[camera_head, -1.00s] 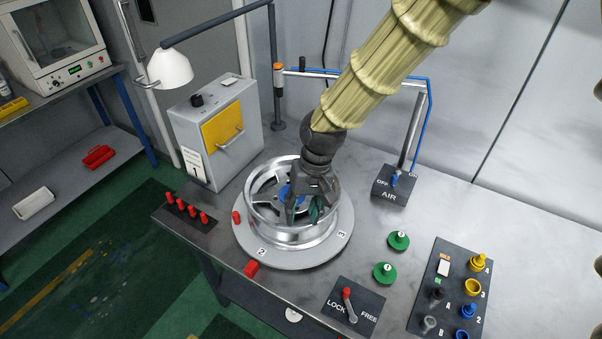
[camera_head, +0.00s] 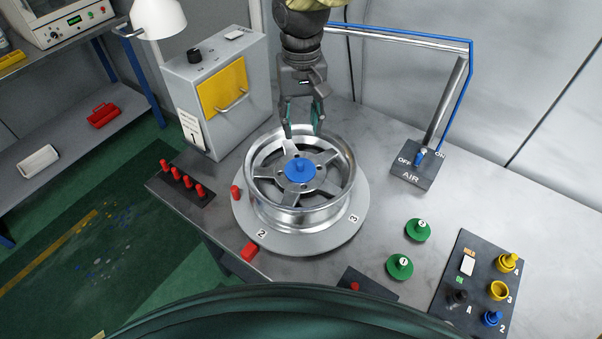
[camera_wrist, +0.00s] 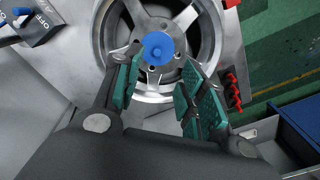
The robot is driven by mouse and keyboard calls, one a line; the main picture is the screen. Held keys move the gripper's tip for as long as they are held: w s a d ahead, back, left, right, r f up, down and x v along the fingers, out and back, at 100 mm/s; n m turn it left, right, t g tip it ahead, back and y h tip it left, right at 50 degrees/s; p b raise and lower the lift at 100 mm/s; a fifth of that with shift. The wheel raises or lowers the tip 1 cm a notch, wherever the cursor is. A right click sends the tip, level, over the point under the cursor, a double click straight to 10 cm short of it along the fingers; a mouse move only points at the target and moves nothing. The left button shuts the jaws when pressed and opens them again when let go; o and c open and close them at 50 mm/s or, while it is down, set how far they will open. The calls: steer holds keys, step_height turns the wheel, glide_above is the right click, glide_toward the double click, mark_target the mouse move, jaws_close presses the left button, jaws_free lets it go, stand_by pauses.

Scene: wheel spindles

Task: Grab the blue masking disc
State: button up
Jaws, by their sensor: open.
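The blue masking disc (camera_head: 300,171), with a small knob on top, sits at the hub of a silver spoked wheel (camera_head: 262,207). In the wrist view the disc (camera_wrist: 158,49) lies beyond the fingertips, roughly in line with the gap between them. My gripper (camera_head: 303,133) is open and empty, with teal finger pads, over the back rim of the wheel. In the wrist view my gripper (camera_wrist: 160,85) shows both fingers spread on either side. The disc is apart from the fingers.
The wheel stands on a numbered round turntable (camera_head: 290,239). Red pegs (camera_head: 182,181) stand at left, green discs (camera_head: 400,267) at right. A grey box with a yellow door (camera_head: 222,88) and the AIR switch (camera_head: 418,168) with its pipe flank my arm. A dark green shape blocks the bottom edge.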

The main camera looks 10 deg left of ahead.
step_height(320, 180, down, 4)
steer(key=w+b, duration=0.1)
steer(key=b, duration=0.1)
glide_above(300, 163)
steer(key=f, duration=0.5)
steer(key=shift+s+d+f+p, duration=0.25)
steer(key=shift+s+f+p, duration=0.05)
steer(key=shift+p, duration=0.05)
steer(key=shift+w+a+f+p, duration=0.2)
steer(key=shift+f+p, duration=0.3)
steer(key=shift+f, duration=0.4)
steer(key=shift+w+a+f+p, duration=0.15)
steer(key=shift+f+p, duration=0.3)
steer(key=shift+f, duration=0.4)
steer(key=shift+d+f, duration=0.1)
steer(key=shift+f, duration=0.75)
steer(key=shift+c, duration=0.2)
jaws_close()
